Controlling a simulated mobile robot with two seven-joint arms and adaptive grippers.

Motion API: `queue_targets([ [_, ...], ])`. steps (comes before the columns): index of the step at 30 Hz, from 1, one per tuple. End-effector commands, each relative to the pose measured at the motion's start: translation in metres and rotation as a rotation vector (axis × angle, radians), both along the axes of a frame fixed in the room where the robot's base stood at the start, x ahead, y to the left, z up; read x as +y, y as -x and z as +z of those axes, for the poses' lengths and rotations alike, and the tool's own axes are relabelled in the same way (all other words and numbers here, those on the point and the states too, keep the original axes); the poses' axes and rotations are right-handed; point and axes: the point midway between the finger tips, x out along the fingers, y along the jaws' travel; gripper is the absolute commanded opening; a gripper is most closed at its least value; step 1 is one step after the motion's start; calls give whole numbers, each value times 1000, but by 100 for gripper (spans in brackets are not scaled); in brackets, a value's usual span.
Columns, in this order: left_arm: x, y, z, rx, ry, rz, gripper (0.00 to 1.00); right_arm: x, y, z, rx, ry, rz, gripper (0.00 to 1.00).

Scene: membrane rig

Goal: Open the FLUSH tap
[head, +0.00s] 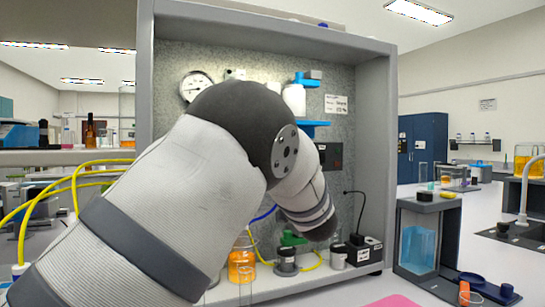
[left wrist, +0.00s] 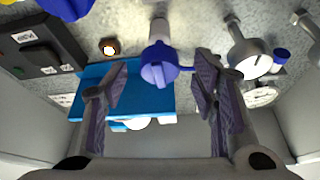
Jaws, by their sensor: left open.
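My left gripper (left wrist: 162,82) is open in the left wrist view, one finger on each side of a blue tap-like knob (left wrist: 161,73) on a pale stem. The knob shows between the fingertips, with gaps on both sides; I cannot tell how far in front it is. No FLUSH label can be read, so I cannot tell whether this is the FLUSH tap. In the head view my left arm covers the middle of the rig and hides the gripper. A blue fitting (head: 304,79) and a flat blue part (head: 316,126) show right of the arm. My right gripper is not in view.
The grey rig cabinet (head: 376,150) has side walls around the fittings. A pressure gauge (head: 194,86), an orange-filled beaker (head: 242,262) and a green-topped part (head: 292,238) are close to my arm. A blue plate (left wrist: 88,83) lies behind the left finger.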

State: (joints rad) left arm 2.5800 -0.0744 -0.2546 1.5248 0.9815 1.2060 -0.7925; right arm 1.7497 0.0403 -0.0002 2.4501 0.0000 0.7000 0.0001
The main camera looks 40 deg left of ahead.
Motion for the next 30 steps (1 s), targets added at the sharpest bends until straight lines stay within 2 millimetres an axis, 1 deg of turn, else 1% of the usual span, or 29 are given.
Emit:
queue_targets([
  [1,8,-5,3,0,1,1,53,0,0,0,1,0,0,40],
  [3,17,-10,8,-2,1,0,53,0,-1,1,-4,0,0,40],
  [6,24,-14,12,-1,0,0,53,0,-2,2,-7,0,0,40],
  [14,27,-16,13,2,-1,-1,53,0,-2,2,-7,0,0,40],
  [15,27,-16,13,2,-1,-1,51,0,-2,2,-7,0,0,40],
  [16,27,-16,13,2,-1,-1,44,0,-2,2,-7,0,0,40],
  [17,27,-16,13,2,-1,-1,37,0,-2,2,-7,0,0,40],
  [18,26,-16,13,2,-1,-1,28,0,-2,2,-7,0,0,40],
  [20,26,-16,13,1,0,-2,14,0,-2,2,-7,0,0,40],
  [21,26,-16,13,1,0,-2,5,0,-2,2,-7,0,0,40],
  [22,26,-16,13,1,0,-2,4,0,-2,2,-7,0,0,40],
  [30,27,-16,12,-22,11,0,4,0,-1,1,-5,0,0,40],
])
